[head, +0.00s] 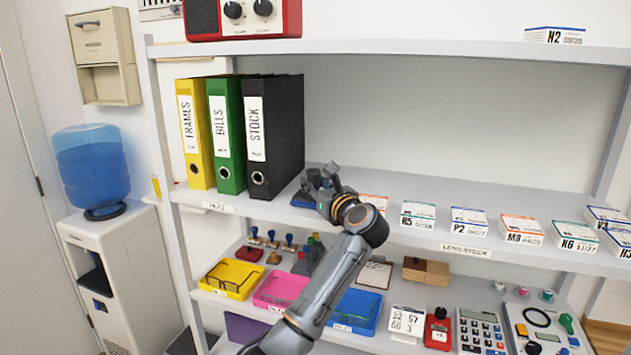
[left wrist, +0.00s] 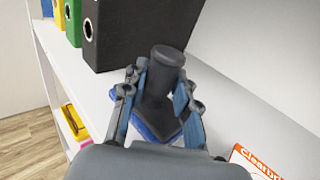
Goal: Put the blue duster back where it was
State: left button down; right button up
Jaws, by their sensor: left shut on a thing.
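The blue duster (head: 303,199) has a blue base and a dark grey upright handle. It is at the upper shelf's (head: 400,190) surface, just right of the black STOCK binder (head: 285,130). My left gripper (head: 325,180) is shut on it. In the left wrist view, the two fingers (left wrist: 158,92) lie either side of the handle (left wrist: 166,62), with the blue base below, partly hidden by the gripper. I cannot tell whether the base touches the shelf. My right gripper is not in view.
Yellow (head: 195,135) and green (head: 226,135) binders stand left of the black one. Several labelled lens boxes (head: 418,214) line the shelf's front to the right. Behind them the shelf is bare. Trays, a calculator (head: 482,330) and small items fill the lower shelf.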

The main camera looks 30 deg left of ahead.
pick_arm(q)
jog(key=shift+d, duration=0.15)
jog(key=shift+f, duration=0.25)
jog(key=c, duration=1)
grip_release()
jog(key=shift+r, duration=0.1)
jog(key=shift+r, duration=0.3)
jog(key=shift+b+v, duration=2.35)
jog(key=shift+v, duration=3.65)
jog(key=shift+f, duration=0.15)
